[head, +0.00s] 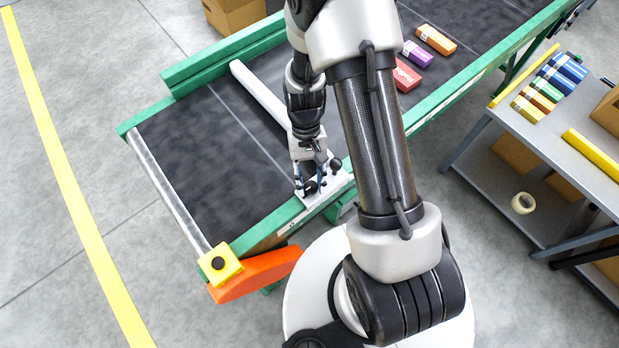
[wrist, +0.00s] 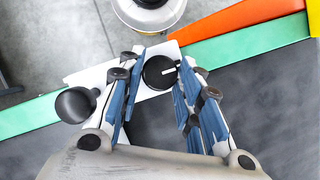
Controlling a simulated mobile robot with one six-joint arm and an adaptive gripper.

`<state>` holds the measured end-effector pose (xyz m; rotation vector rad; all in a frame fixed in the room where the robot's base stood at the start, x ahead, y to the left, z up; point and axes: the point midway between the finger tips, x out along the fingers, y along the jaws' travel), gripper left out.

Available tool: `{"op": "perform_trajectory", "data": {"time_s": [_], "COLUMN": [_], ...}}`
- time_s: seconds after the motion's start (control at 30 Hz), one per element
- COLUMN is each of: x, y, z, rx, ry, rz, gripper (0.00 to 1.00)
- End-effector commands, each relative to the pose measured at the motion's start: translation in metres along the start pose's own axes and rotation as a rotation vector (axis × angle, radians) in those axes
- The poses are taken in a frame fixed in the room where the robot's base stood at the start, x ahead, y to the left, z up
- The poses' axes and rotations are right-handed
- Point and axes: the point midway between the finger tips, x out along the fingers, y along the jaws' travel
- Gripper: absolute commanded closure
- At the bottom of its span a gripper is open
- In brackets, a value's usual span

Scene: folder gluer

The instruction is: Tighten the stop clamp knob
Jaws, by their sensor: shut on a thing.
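The stop clamp knob (wrist: 157,73) is round and black with a white pointer line. It sits on a white clamp plate (wrist: 96,76) at the green conveyor rail, and it also shows in the head view (head: 311,187), partly covered by the fingers. My gripper (wrist: 160,80) points down over the plate, with its blue-padded fingers on either side of the knob and shut on it. A black ball handle (wrist: 75,104) stands on the same plate, left of the fingers in the wrist view. A white stop bar (head: 258,92) crosses the belt; my arm hides part of it.
The dark belt (head: 190,140) is clear around the clamp. Red, purple and orange cartons (head: 436,40) lie farther along it. A yellow button box (head: 219,264) and an orange guard (head: 258,274) are at the near corner. A grey cart (head: 540,135) with cartons stands right.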

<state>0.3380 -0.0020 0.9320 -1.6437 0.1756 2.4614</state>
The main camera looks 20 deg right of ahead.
Motion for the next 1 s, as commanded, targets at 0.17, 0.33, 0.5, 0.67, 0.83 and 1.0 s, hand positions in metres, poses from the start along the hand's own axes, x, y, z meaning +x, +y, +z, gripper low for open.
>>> {"op": "perform_trajectory", "data": {"time_s": [0.17,0.33,0.5,0.67,0.83,1.0], "x": [-0.0004,-0.0003,0.0003,0.0012,0.002,0.0029], "y": [0.0024,0.0038,0.0048,0.006,0.007,0.0076], "z": [0.0001,0.0003,0.0007,0.0012,0.0017,0.0029], "rx": [0.159,0.309,0.457,0.597,0.744,0.877], "ry": [0.001,0.001,0.001,0.002,0.002,0.001], "rz": [-0.066,-0.128,-0.19,-0.248,-0.309,-0.364], "gripper": [0.91,0.91,0.91,0.91,0.91,0.91]}}
